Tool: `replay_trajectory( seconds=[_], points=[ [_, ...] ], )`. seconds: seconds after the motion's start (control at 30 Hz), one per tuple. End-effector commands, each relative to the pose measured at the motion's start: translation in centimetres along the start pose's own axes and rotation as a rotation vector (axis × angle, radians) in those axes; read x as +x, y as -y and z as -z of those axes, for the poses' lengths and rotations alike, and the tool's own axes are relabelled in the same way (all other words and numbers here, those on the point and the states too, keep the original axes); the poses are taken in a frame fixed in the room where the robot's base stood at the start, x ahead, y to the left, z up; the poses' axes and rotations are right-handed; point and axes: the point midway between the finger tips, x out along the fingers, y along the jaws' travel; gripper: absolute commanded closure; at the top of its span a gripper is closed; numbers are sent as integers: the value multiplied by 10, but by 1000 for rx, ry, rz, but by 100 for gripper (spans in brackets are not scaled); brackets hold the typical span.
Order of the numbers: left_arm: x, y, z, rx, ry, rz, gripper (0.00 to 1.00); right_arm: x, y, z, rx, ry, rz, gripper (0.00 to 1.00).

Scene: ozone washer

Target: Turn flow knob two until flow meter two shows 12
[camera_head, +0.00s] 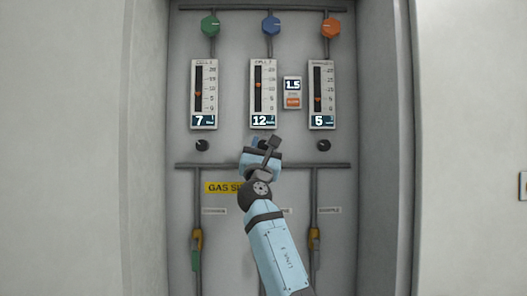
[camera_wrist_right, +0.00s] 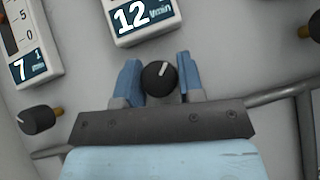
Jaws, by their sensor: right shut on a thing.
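Flow meter two (camera_head: 263,85) is the middle of three white meters on the panel. Its display reads 12, and it also shows in the right wrist view (camera_wrist_right: 131,16). Flow knob two (camera_wrist_right: 159,79) is a black round knob with a white pointer mark, below that meter. The mark points up and slightly right in the right wrist view. My right gripper (camera_wrist_right: 156,77) is shut on this knob, with a blue finger on each side of it. In the head view my right gripper (camera_head: 262,150) largely hides the knob. My left gripper is not in view.
The left meter (camera_head: 204,85) reads 7 and the right meter (camera_head: 322,85) reads 5. Their black knobs (camera_head: 202,145) (camera_head: 323,145) sit below them. A small box (camera_head: 292,85) reads 1.5.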

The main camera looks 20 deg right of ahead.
Motion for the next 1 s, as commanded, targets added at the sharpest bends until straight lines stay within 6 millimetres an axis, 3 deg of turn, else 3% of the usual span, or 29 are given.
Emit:
replay_trajectory(
  seconds=[0.07,0.1,0.2,0.57,0.67,1.0],
  points=[
    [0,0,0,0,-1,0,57,0,0,0,0,0,0,88],
    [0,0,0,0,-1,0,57,0,0,0,0,0,0,60],
    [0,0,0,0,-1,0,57,0,0,0,0,0,0,40],
    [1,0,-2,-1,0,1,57,-6,0,1,0,-1,-1,40],
    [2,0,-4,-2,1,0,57,-20,0,2,0,-2,-1,40],
    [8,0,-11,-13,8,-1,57,-97,1,2,1,-2,-1,40]
  ],
)
